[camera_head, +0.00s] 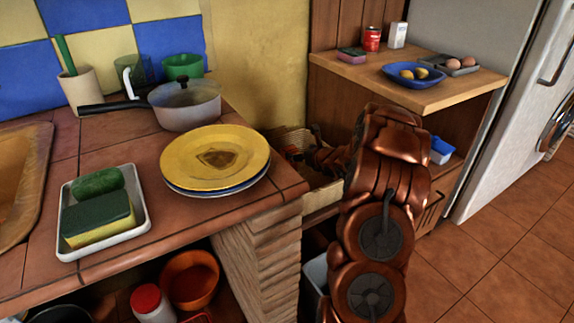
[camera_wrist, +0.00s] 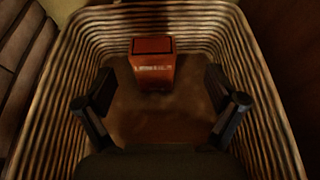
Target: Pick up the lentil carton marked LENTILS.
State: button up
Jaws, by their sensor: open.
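In the wrist view, a red box-shaped carton (camera_wrist: 153,72) stands at the far end inside a ribbed basket (camera_wrist: 265,110). Pale lettering runs across its front, too small and blurred to read for certain. My gripper (camera_wrist: 160,92) is open, its two dark fingers spread wide inside the basket. The carton is ahead of the fingers, a little left of their middle, with nothing between them. In the head view, the woven basket (camera_head: 290,134) sits in the gap between the counters, and my arm covers much of it. The carton cannot be made out there.
The basket walls rise close beside both fingers. The left brick counter holds a yellow plate stack (camera_head: 215,158), a pot (camera_head: 186,104) and a sponge tray (camera_head: 104,212). The right wooden counter (camera_head: 440,88) holds a blue bowl (camera_head: 414,75), a red can (camera_head: 371,39) and eggs.

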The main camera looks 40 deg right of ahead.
aim_at(292, 152)
jog(key=shift+x, duration=0.85)
jog(key=shift+w+a+f+b, duration=0.25)
jog(key=shift+w+f, duration=0.2)
jog(key=shift+w, duration=0.25)
jog(key=shift+w+a+f+b, duration=0.2)
jog(key=shift+w+f, duration=0.25)
jog(key=shift+w, duration=0.2)
jog(key=shift+x, duration=1.15)
jog(key=shift+r, duration=0.15)
jog(key=shift+c, duration=0.3)
jog(key=c, duration=1.3)
jog(key=shift+o, duration=0.2)
